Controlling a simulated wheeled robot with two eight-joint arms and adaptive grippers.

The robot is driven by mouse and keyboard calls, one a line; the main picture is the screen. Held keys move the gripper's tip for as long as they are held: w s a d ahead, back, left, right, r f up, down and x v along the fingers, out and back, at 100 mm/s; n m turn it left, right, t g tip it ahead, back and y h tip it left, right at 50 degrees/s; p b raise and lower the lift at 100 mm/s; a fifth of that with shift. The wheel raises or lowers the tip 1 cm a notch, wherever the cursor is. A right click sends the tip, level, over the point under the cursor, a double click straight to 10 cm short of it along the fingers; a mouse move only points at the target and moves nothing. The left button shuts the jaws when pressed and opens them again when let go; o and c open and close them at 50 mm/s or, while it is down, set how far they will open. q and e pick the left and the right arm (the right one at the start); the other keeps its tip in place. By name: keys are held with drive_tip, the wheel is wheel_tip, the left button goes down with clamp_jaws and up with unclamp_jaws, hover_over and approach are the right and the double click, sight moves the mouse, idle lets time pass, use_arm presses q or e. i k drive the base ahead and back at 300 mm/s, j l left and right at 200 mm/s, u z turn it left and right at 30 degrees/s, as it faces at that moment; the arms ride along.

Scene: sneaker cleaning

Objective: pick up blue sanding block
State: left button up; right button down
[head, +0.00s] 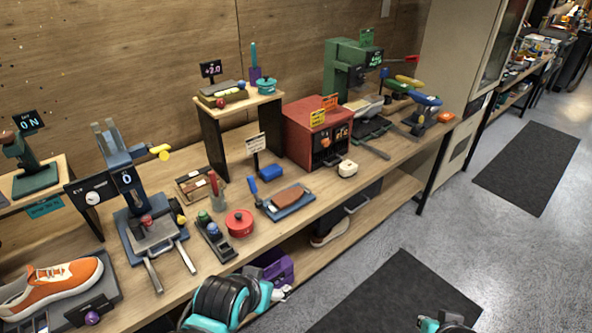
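A small blue block (270,172) lies flat on the wooden workbench. It is just left of the red box, near the foot of a small upright sign. It fits the blue sanding block, and nothing is touching it from above. Teal and black parts of my own arms show at the bottom edge, one left of centre and one at lower right. Neither arm reaches the blue block.
A blue tray with a brown sole (291,199), a red round pot (239,222) and a small white item (347,168) surround the block. The red box (318,130) and wooden riser (240,103) stand behind. An orange sneaker (50,288) sits at far left.

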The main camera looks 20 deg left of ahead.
sight(269, 174)
drive_tip(key=i+u, duration=0.2)
drive_tip(key=u, duration=0.25)
drive_tip(key=i+l+u, duration=0.15)
drive_tip(key=u, duration=0.3)
drive_tip(key=i+l+u, duration=0.15)
drive_tip(key=u, duration=0.3)
drive_tip(key=i+l+u, duration=0.1)
drive_tip(key=l, duration=0.25)
drive_tip(key=i+l, duration=0.25)
drive_tip(key=i+l+u, duration=0.15)
drive_tip(key=l, duration=0.3)
drive_tip(key=i+l, duration=0.2)
drive_tip(key=l, duration=0.2)
drive_tip(key=i+l+u, duration=0.15)
drive_tip(key=l, duration=0.25)
drive_tip(key=i+l, duration=0.15)
drive_tip(key=l, duration=0.2)
drive_tip(key=u, duration=0.05)
